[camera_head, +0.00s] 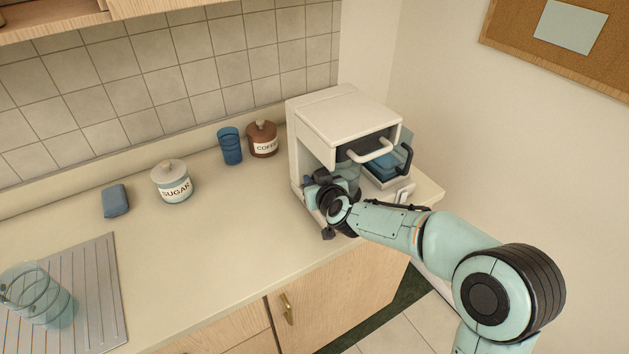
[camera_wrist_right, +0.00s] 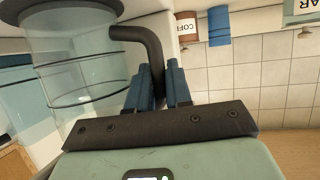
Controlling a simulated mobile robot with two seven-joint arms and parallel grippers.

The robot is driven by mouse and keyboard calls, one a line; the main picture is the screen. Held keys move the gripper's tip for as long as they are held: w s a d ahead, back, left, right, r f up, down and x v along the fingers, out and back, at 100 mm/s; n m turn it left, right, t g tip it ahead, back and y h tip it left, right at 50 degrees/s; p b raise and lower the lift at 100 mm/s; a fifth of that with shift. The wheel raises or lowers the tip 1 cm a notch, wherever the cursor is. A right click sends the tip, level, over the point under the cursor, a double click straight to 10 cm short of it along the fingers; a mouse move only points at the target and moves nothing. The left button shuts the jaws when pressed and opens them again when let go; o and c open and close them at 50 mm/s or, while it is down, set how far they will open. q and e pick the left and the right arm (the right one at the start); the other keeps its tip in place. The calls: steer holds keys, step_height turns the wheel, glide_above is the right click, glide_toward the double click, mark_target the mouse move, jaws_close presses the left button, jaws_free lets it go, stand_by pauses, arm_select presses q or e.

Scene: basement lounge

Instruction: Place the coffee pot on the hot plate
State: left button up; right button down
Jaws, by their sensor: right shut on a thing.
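The white coffee machine (camera_head: 345,118) stands at the right end of the counter. The glass coffee pot (camera_head: 348,174) is partly visible inside its open bay, behind my right gripper (camera_head: 326,192). In the right wrist view the pot (camera_wrist_right: 75,75) is clear glass with a dark rim, and appears upside down because that view is inverted. My right gripper's blue fingers (camera_wrist_right: 160,88) are shut on its dark curved handle (camera_wrist_right: 148,42). The hot plate is hidden by my gripper and arm, so I cannot tell whether the pot touches it. My left gripper is not in view.
A blue container with a dark handle (camera_head: 392,163) sits in the machine's right side. The brown coffee jar (camera_head: 262,140), blue cup (camera_head: 230,146), sugar jar (camera_head: 172,182) and blue sponge (camera_head: 115,200) stand left. The middle counter is free.

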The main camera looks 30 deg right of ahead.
steer(key=c, duration=1)
jaws_free()
steer(key=shift+f, duration=0.1)
steer(key=shift+c, duration=0.2)
steer(key=shift+s+r, duration=0.1)
steer(key=shift+r, duration=0.25)
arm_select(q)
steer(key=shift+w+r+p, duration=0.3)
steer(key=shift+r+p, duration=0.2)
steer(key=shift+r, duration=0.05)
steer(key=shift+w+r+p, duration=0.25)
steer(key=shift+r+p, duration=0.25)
arm_select(e)
steer(key=v, duration=1.1)
steer(key=shift+s, duration=0.4)
steer(key=shift+a, duration=0.1)
